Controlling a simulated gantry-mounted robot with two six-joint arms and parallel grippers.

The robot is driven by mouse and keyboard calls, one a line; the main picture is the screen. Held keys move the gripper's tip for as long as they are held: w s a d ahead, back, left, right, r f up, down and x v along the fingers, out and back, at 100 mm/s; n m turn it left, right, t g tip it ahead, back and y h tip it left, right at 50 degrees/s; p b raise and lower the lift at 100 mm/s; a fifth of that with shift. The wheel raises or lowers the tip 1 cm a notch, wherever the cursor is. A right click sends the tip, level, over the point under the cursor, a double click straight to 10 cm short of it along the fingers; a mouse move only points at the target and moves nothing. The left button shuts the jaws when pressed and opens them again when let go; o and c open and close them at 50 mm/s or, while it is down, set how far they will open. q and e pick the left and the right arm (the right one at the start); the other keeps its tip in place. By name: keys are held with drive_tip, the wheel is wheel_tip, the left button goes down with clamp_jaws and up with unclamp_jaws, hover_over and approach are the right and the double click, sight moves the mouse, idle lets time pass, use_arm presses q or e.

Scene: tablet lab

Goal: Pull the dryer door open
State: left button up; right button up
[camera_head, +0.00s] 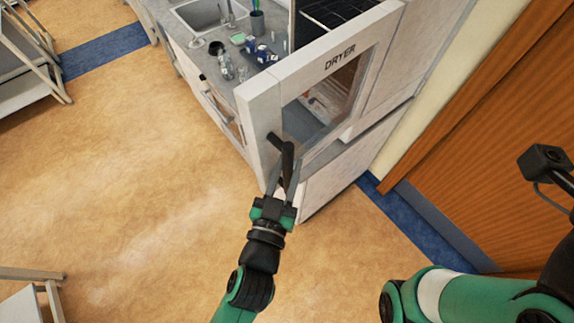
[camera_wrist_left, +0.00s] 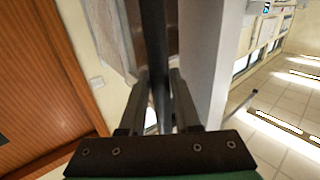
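The dryer door (camera_head: 278,84) is a pale framed panel with a clear window and the word DRYER on its upper rail. Its black bar handle (camera_head: 287,158) is on the left side of the frame. My left gripper (camera_head: 283,172) has a finger on each side of the handle and looks shut on it. In the left wrist view, the dark handle (camera_wrist_left: 153,35) runs between the fingertips (camera_wrist_left: 160,78), with the pale door edge (camera_wrist_left: 203,60) to its right. How far the door stands from its frame is hard to tell. My right gripper is out of view.
A counter (camera_head: 238,75) with a sink (camera_head: 203,14), bottles and small boxes lies left of the dryer. A wooden door (camera_head: 500,130) and wall stand at right. The tan floor (camera_head: 130,170) in front is clear. Pale frames stand at far left.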

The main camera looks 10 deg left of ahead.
use_arm(q)
drive_tip(key=o, duration=0.3)
drive_tip(key=shift+r, duration=0.1)
drive_tip(key=shift+o, duration=0.2)
drive_tip(key=s+a+b, duration=0.1)
drive_tip(key=s, duration=1)
drive_tip(key=shift+s+a+b, duration=0.25)
drive_tip(key=shift+b, duration=0.05)
